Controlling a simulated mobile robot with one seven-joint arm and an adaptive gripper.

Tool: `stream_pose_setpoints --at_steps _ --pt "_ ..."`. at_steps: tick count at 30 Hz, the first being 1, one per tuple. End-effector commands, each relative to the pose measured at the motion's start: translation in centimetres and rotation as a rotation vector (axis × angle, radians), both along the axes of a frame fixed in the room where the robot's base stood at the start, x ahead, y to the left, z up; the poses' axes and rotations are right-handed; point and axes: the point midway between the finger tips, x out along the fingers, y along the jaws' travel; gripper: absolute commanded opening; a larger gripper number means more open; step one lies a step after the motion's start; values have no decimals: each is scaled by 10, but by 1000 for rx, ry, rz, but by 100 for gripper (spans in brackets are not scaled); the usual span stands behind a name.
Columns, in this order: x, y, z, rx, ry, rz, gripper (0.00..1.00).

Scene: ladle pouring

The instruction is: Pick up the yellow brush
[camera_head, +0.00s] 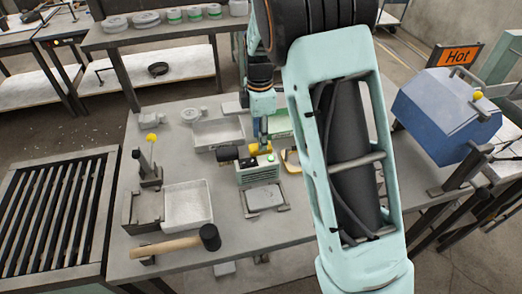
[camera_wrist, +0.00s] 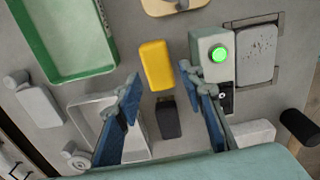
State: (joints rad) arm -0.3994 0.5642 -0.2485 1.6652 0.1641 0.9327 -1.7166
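The yellow brush (camera_wrist: 156,62) lies in the wrist view just beyond and between my fingertips. A dark grey block (camera_wrist: 168,118) sits directly below the yellow part; I cannot tell whether it belongs to the brush. My gripper (camera_wrist: 160,78) is open, with one finger on each side and nothing held. In the head view, the yellow brush (camera_head: 259,149) shows on the table under my gripper (camera_head: 263,136), partly hidden. I cannot tell the height left between fingers and brush.
A box with a lit green button (camera_wrist: 213,58) stands close beside the right finger. A green tray (camera_wrist: 112,58) is at upper left and a pale tray (camera_wrist: 78,112) by the left finger. In the head view, a mallet (camera_head: 170,246) lies in front and a blue box (camera_head: 440,115) stands right.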

Motion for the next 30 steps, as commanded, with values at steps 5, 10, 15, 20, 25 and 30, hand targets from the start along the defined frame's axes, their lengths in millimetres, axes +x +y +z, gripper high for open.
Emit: stream_pose_setpoints --at_steps 5,10,15,20,25,30 --pt "1 -1 -22 -2 5 0 36" --pt "2 -2 -45 -2 3 0 36" --pt "3 -1 -51 0 0 0 36" --pt "3 -1 -51 0 0 0 35" --pt "3 -1 -51 0 0 0 16" --pt "3 -1 -51 0 0 0 1"
